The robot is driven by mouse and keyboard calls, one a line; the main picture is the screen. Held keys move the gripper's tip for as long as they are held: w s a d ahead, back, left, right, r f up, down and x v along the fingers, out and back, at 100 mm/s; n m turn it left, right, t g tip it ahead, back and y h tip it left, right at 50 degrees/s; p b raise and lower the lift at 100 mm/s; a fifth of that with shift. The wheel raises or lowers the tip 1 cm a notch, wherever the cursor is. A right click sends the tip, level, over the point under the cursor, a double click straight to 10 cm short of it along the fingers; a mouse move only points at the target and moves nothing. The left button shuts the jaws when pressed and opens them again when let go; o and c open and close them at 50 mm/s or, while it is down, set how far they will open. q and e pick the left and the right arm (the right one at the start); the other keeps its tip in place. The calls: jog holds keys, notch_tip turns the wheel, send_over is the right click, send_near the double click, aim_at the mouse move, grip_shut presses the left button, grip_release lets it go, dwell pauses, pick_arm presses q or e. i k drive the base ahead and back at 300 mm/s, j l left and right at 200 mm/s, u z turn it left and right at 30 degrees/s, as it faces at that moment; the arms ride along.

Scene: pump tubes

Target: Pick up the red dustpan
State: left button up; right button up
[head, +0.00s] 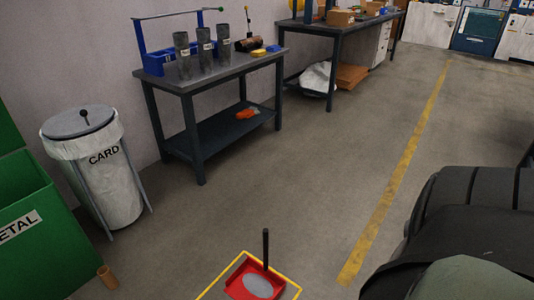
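The red dustpan (237,288) is on the floor at the bottom of the head view. It sits inside a yellow-outlined square (289,276) whose near part is cut off by the picture's edge. A dark upright handle (265,250) rises from its far side. A grey oval patch (258,285) shows in the pan; I cannot tell what it is. Neither of my grippers shows in this view.
A dark workbench (230,66) with several grey tubes stands at the back left; another bench (350,31) stands beyond. A white CARD bin (105,180) and green METAL bin (45,255) stand left. A small brown cylinder (107,277) is on the floor. The middle floor is clear.

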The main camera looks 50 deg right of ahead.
aim_at(252, 280)
jog(key=k+l+u, duration=0.1)
jog(key=l, duration=0.25)
jog(key=k+l+u, duration=0.1)
jog(key=l, duration=0.25)
jog(key=k+l+u, duration=0.25)
jog(key=l, duration=0.3)
jog(key=k+l+u, duration=0.1)
jog(key=l, duration=0.3)
jog(key=k+l, duration=0.25)
jog(key=l, duration=0.15)
jog(key=u, duration=0.05)
